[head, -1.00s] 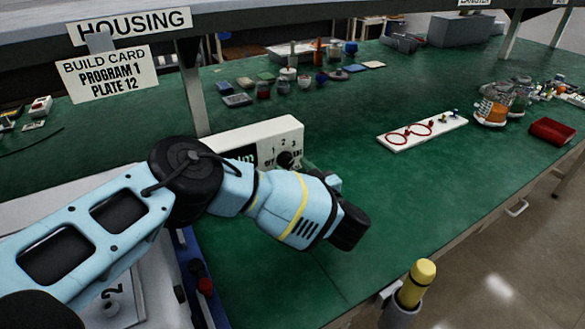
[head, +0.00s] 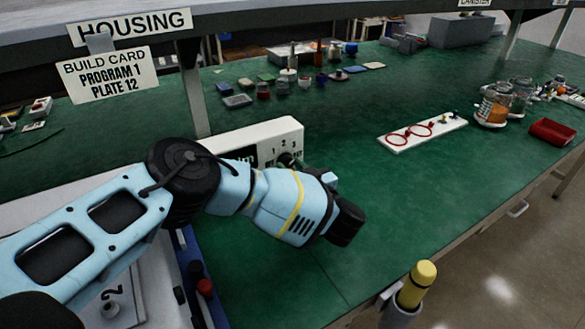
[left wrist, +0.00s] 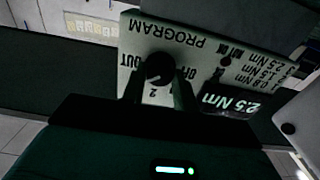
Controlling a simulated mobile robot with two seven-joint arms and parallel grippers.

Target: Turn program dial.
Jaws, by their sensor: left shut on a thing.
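A white control box (head: 285,128) stands on the green bench behind my left arm. In the left wrist view its panel (left wrist: 205,57) appears upside down, with the word PROGRAM, the marks OUT, OFF and 2, and a lit 2.5 Nm display (left wrist: 228,104). The black round program dial (left wrist: 158,68) sits on this panel. My left gripper (left wrist: 158,84) has a finger on each side of the dial and is shut on it. In the head view the gripper's wrist partly covers the box front, and the dial's pointer setting is unclear. My right gripper is not in view.
A build card (head: 112,74) reads PROGRAM 1, PLATE 12. A white board with red rings (head: 422,132), jars (head: 494,105) and a red bin (head: 552,131) stand to the right. A yellow-topped post (head: 418,278) is at the front edge.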

